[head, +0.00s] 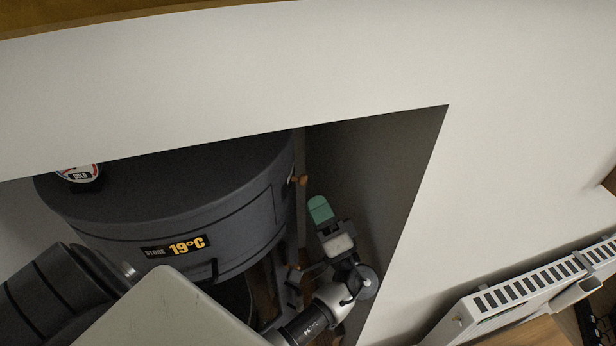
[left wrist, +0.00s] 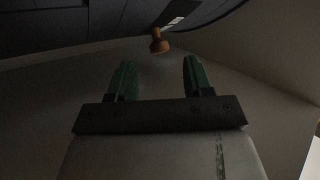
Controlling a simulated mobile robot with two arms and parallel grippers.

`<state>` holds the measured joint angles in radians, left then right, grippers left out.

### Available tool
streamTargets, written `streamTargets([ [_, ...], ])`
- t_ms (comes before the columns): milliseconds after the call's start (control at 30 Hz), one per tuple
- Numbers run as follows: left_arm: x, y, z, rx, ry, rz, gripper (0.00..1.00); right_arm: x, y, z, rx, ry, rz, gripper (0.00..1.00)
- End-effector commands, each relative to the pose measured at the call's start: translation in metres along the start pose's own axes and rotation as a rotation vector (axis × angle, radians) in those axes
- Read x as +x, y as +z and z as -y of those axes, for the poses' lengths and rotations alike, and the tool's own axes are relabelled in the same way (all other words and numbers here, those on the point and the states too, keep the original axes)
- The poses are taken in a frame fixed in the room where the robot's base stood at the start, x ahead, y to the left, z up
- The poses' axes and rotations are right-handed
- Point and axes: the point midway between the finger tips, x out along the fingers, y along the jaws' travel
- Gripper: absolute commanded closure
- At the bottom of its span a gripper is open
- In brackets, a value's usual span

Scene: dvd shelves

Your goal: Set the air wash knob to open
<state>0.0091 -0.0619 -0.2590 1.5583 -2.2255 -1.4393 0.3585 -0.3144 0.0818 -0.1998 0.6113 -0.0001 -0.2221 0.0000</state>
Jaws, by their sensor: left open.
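The dark grey round stove (head: 180,200) stands in a wall recess. A small orange-brown knob (head: 300,180) sticks out from its right side near the top; I take it for the air wash knob, and its setting cannot be read. My left gripper (head: 320,207), with green fingers, is just below and right of the knob, apart from it. In the left wrist view the knob (left wrist: 159,42) lies beyond the fingertips, roughly centred between the two open, empty fingers (left wrist: 160,76). My right gripper is not in view.
The recess wall (head: 375,170) stands close to the right of my left gripper. A dial (head: 79,172) sits on the stove top. A white radiator (head: 530,290) is at lower right.

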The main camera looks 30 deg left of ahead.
Motion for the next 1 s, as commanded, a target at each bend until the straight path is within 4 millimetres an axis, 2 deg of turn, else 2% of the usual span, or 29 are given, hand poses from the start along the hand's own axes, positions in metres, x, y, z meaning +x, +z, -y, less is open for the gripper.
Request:
streamTargets([
  [33,0.013,-0.001,0.004,0.002,-0.001,0.000,0.49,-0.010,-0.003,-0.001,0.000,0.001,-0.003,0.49],
  [100,0.024,-0.001,0.003,0.002,0.000,0.001,0.49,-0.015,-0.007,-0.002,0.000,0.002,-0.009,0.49],
  [300,0.043,0.000,0.001,0.002,0.000,0.000,0.49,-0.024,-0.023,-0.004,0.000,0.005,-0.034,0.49],
  [667,0.046,0.000,-0.001,0.002,0.002,-0.001,0.51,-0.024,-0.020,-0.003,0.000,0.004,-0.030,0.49],
  [900,0.046,0.000,-0.001,0.002,0.002,-0.001,0.87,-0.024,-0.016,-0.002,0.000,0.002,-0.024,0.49],
  [1000,0.046,0.000,-0.001,0.002,0.002,-0.001,1.00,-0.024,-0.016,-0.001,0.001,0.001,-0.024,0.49],
])
